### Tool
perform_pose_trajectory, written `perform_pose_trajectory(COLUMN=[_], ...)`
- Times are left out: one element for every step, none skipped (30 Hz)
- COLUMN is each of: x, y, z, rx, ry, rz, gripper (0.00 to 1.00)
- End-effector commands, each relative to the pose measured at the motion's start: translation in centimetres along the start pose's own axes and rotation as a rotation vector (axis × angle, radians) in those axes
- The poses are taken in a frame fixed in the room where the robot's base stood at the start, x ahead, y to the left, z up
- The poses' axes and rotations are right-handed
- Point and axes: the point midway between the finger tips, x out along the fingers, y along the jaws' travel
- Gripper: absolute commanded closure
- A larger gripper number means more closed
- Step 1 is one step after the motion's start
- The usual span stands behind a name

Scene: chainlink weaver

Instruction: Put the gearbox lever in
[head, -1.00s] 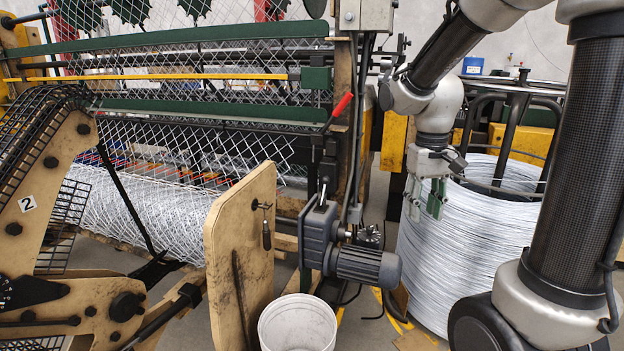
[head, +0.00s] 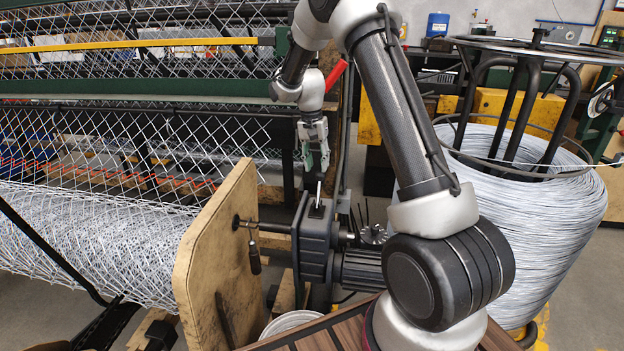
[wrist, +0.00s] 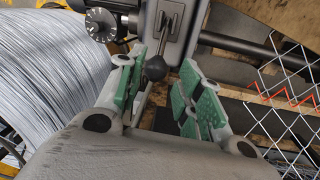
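The gearbox (head: 315,242) is a dark grey block with a ribbed motor (head: 362,268) on its right. Its lever (head: 318,192) is a thin metal rod rising from a slot on top. In the wrist view the lever (wrist: 166,45) ends in a black ball knob (wrist: 155,68). My gripper (head: 316,160) is just above the gearbox, pointing down, with its green-padded fingers apart. In the wrist view my gripper (wrist: 162,80) has the knob between its fingertips, nearer the left finger. I see no grip on it. In the head view the knob is hidden by the fingers.
A wooden panel (head: 215,265) stands left of the gearbox. A red-handled lever (head: 336,76) is right behind my wrist. Woven mesh (head: 90,240) fills the left. A large wire coil (head: 515,215) stands at the right. A white bucket (head: 290,322) sits below the gearbox.

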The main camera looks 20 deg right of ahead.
Motion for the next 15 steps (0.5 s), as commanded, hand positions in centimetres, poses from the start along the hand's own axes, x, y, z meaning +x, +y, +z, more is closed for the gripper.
perform_pose_trajectory(x=[-0.1,0.0,0.2,0.4,0.7,1.2,1.6,2.1,2.8,3.3,3.9,4.5,5.0,5.5,6.1], y=[0.0,0.0,0.0,0.0,0.0,0.1,0.1,0.1,0.1,0.1,0.1,0.1,0.1,0.1,0.1], z=[0.0,0.0,0.0,0.0,0.0,0.1,0.1,0.1,0.1,0.1,0.1,0.1,0.1,0.1,0.1], rx=[0.018,0.028,0.038,0.043,0.046,0.048,0.048,0.047,0.047,0.047,0.047,0.047,0.046,0.046,0.046], ry=[0.001,0.001,0.001,0.0,-0.001,-0.002,-0.002,-0.002,-0.002,-0.002,-0.002,-0.002,-0.002,-0.002,-0.002], rz=[-0.001,-0.001,-0.001,0.0,0.001,0.002,0.001,0.002,0.002,0.001,0.002,0.002,0.001,0.002,0.001], gripper=[0.64,0.64,0.64,0.64,0.64,0.64,0.64,0.64,0.64,0.64,0.64,0.64,0.64,0.64,0.64])
